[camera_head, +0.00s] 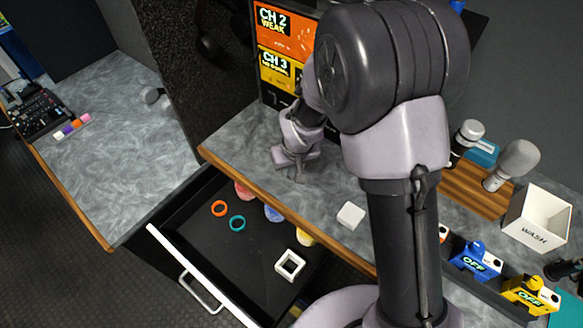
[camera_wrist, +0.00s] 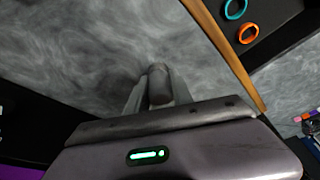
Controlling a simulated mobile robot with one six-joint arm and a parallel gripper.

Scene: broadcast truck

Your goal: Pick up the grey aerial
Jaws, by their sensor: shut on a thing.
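My gripper (camera_head: 297,174) is low over the grey marbled worktop, in front of the screen. In the wrist view my gripper (camera_wrist: 156,92) has its two fingers closed on either side of a dark grey, round-ended piece, which I take to be the grey aerial (camera_wrist: 158,80). Only its top end shows between the fingers. In the head view I cannot make it out behind my gripper and arm. I cannot tell whether its lower end touches the worktop.
An open black drawer (camera_head: 188,282) below holds orange and teal rings and a white square frame (camera_head: 289,264). A white block (camera_head: 350,215) lies on the worktop (camera_head: 240,143) to the right. The screen (camera_head: 287,45) stands behind. A white WASH bin (camera_head: 537,217) is far right.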

